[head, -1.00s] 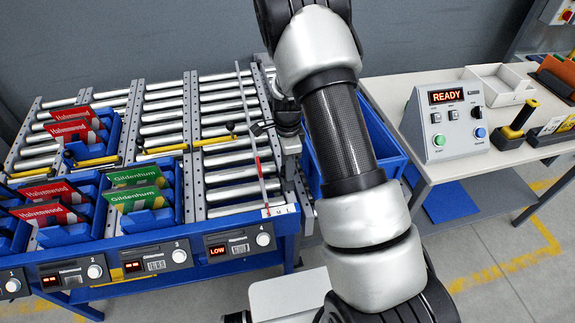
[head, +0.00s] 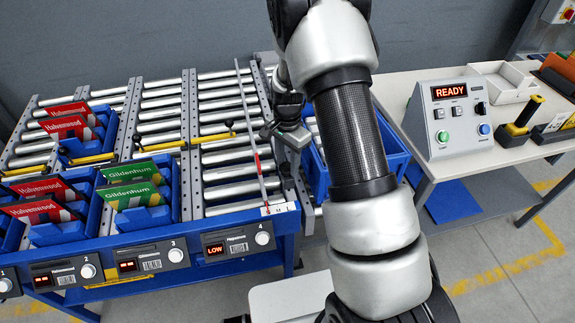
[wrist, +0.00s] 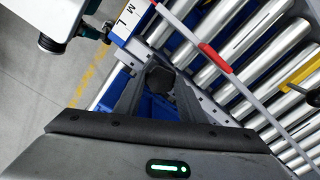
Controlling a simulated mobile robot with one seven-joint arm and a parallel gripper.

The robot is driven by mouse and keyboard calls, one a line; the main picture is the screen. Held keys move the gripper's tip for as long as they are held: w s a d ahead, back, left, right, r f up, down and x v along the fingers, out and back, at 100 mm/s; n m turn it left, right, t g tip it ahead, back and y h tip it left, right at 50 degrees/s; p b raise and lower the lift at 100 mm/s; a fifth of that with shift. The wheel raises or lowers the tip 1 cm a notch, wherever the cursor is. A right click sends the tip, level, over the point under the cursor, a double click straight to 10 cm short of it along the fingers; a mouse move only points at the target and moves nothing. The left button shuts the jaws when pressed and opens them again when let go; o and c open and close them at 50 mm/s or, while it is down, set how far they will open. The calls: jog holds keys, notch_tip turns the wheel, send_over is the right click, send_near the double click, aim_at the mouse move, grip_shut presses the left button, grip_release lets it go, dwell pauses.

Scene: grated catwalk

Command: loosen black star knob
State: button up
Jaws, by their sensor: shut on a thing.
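The black star knob (wrist: 159,78) shows in the wrist view between the two fingertips, near the upper middle. My gripper (wrist: 158,88) is shut on it, one finger on each side. In the head view my gripper (head: 291,133) is a dark shape at the right edge of the roller rack, left of my arm. The knob cannot be made out there. Its underside and stem are hidden in the wrist view. I cannot tell how far it is turned.
A thin red-and-white rod (head: 257,150) runs along the right lane, near a plate marked L and M (wrist: 126,20). Blue bins (head: 140,212) with red and green packets fill the left lanes. A control box reading READY (head: 449,122) stands on the right table (head: 466,165).

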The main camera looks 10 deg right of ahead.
jog(key=n+b, duration=0.1)
jog(key=n, duration=0.2)
jog(key=shift+f+n, duration=0.1)
jog(key=shift+n, duration=0.3)
jog(key=n+b, duration=0.1)
jog(key=n, duration=0.2)
jog(key=shift+n, duration=0.3)
jog(key=n+b, duration=0.1)
jog(key=n, duration=1)
jog(key=shift+n, duration=0.4)
jog(key=n, duration=0.5)
jog(key=shift+p, duration=0.3)
jog(key=o, duration=1)
jog(key=shift+o, duration=0.2)
